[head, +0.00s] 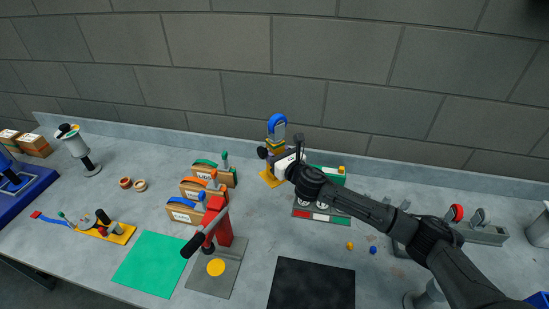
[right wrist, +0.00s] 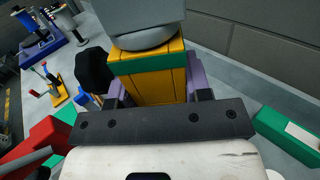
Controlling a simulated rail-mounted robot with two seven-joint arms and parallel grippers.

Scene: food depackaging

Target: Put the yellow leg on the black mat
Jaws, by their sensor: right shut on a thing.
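A yellow upright block (right wrist: 155,84), which looks like the yellow leg, stands between the purple fingers of my right gripper (right wrist: 157,93). A green band and a rounded grey part sit on top of it. In the head view my right gripper (head: 279,160) is at a device with a blue curved top (head: 277,120) and a yellow base (head: 269,178) at the back of the table. The gripper hides much of the yellow part. The black mat (head: 312,285) lies flat at the front edge, bare in view. My left gripper is not in view.
A red press (head: 217,218) with a black handle stands left of the black mat, near a green mat (head: 150,262). Boxes with coloured tops (head: 185,212) stand behind it. A green-and-red unit (head: 318,216) lies under my right arm. Small yellow and blue pieces (head: 373,250) lie right of the mat.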

